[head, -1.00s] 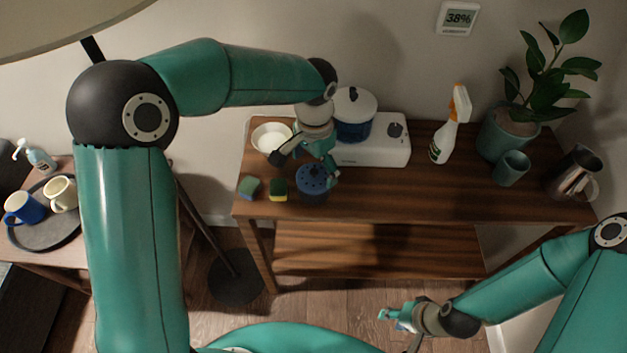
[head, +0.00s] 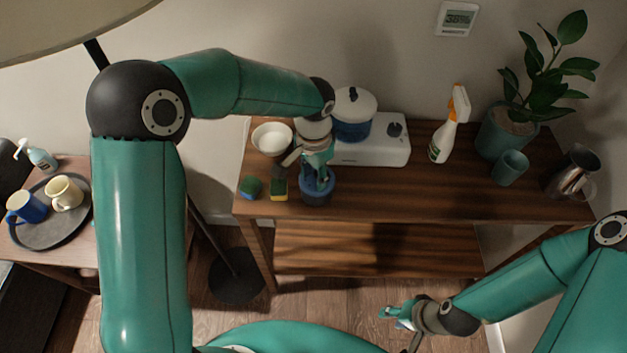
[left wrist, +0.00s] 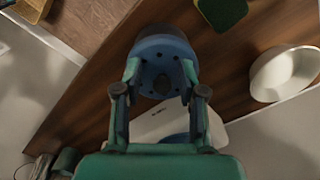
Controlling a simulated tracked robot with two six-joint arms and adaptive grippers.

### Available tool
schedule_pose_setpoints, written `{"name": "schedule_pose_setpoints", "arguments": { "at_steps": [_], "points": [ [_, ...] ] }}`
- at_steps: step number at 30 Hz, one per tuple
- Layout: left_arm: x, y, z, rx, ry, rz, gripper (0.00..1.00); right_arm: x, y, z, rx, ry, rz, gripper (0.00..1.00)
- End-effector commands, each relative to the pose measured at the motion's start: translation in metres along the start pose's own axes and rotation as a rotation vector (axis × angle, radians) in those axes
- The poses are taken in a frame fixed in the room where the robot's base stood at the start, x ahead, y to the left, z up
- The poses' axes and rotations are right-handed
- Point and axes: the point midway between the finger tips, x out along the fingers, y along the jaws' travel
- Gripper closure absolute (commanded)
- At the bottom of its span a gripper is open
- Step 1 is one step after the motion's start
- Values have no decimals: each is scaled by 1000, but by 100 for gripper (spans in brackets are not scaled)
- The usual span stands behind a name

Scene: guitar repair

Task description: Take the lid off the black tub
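My left gripper (head: 319,172) is over the tub, pointing down and partly covering the lid in the head view. In the left wrist view the fingers of my left gripper (left wrist: 160,70) are apart on either side of the lid; contact is unclear. My right gripper (head: 388,313) is low at the front, away from the table; its fingers are too small to read.
Two sponges (head: 278,190) lie left of the tub, and a white bowl (head: 272,138) stands behind. A white hot plate (head: 375,152) with a lidded blue pot (head: 352,127) is behind right. A spray bottle (head: 447,132) stands further right. The table front right of the tub is clear.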

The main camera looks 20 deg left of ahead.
Motion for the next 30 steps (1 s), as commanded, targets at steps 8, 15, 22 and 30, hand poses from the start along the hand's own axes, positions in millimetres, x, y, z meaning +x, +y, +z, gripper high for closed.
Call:
{"name": "schedule_pose_setpoints", "arguments": {
  "at_steps": [8,15,22,30],
  "points": [
    [7,2,4,2,-16,5,98,1,0,0,0,0,0,60],
    [8,2,5,1,-19,7,100,1,0,0,0,0,0,60],
    [8,2,5,1,-20,8,100,2,1,0,0,0,0,60],
    [-8,2,4,1,-16,6,100,2,1,0,0,0,0,60]
  ]
}}
